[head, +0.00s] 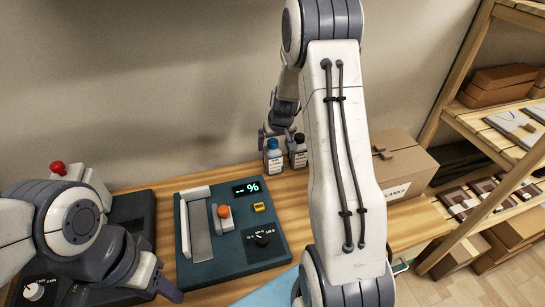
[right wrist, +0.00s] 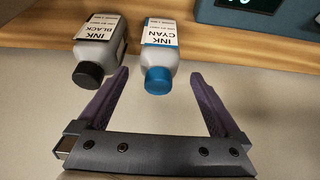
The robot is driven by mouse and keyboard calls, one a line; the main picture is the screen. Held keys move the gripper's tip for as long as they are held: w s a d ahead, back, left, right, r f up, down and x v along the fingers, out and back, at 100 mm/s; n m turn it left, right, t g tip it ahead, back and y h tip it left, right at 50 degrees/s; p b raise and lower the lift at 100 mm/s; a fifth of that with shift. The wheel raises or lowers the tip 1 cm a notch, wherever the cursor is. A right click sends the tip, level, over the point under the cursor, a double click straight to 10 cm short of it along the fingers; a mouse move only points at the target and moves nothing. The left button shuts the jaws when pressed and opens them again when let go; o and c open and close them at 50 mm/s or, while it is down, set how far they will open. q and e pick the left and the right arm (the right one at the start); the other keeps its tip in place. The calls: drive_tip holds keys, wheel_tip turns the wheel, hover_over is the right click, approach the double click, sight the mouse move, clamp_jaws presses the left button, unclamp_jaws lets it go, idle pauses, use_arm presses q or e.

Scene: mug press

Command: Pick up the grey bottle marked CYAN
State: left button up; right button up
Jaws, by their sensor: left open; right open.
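The grey bottle marked CYAN (head: 274,160) has a blue cap and stands at the back of the wooden table. It also shows in the right wrist view (right wrist: 160,40), with its label upside down. My right gripper (head: 278,132) is open and empty just above it. In the right wrist view, the blue cap lies between the two fingertips (right wrist: 158,76), with a gap on each side. My left gripper (head: 164,287) is open near the bottom left of the head view, far from the bottle, and only partly visible.
A black-capped grey bottle marked BLACK (right wrist: 101,50) stands close beside the CYAN one, near one right finger. A dark control panel (head: 232,255) lies in front. A cardboard box (head: 405,165) stands right. Wooden shelves (head: 470,110) are further right.

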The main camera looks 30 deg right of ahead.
sight(272, 153)
drive_tip(key=x, duration=0.8)
drive_tip(key=shift+w+d+f, duration=0.1)
drive_tip(key=shift+w+f, duration=0.1)
drive_tip(key=shift+f, duration=0.1)
drive_tip(key=shift+r, duration=0.1)
clamp_jaws()
